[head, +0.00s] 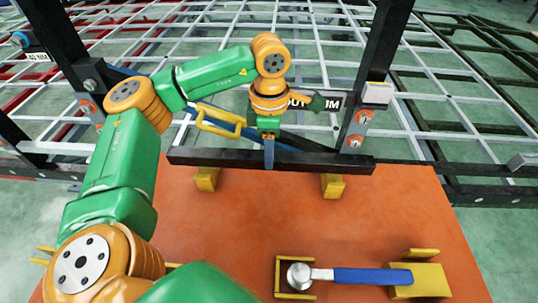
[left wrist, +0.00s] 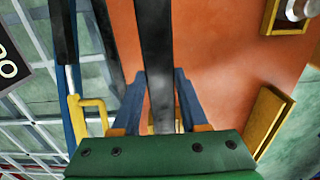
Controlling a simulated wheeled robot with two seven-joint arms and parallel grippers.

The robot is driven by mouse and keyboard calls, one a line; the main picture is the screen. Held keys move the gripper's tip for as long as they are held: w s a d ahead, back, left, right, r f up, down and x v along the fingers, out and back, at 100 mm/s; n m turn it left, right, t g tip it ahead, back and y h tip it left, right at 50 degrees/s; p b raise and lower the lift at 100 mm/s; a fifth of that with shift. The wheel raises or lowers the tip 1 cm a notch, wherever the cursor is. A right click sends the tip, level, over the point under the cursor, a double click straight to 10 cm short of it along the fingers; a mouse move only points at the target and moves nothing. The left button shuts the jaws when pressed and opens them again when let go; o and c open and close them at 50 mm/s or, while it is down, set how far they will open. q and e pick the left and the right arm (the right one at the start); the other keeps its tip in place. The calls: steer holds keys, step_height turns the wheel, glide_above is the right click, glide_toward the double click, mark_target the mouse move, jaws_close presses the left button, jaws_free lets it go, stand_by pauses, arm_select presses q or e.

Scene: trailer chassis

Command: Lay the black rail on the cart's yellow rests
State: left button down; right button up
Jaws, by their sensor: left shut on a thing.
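The black rail (head: 320,162) lies crosswise over the far part of the orange cart top (head: 270,225), roughly level. My left gripper (head: 269,152) is shut on it near the middle, coming from above. In the left wrist view the rail (left wrist: 155,55) runs between the two blue fingers (left wrist: 158,110). A yellow rest (head: 206,180) shows just below the rail's left part, and another yellow rest (head: 333,187) below its right part. The rail hides their far upper parts. I cannot tell if it touches them. My right gripper is not in view.
A wrench with a blue handle (head: 372,276) lies in yellow holders at the cart's near right. Behind the cart stands a grey chassis grid (head: 435,75) with black posts (head: 385,45) and a yellow handle (head: 220,124). The middle of the cart top is clear.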

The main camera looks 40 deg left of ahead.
arm_select(q)
steer(key=shift+w+f, duration=0.1)
steer(key=shift+f, duration=0.9)
steer(key=shift+c, duration=2.2)
jaws_free()
steer(key=shift+f, duration=0.1)
steer(key=shift+r, duration=0.3)
step_height(320, 180, up, 8)
steer(key=shift+r, duration=0.25)
step_height(320, 180, up, 3)
steer(key=shift+r+p, duration=0.1)
steer(key=shift+p, duration=0.75)
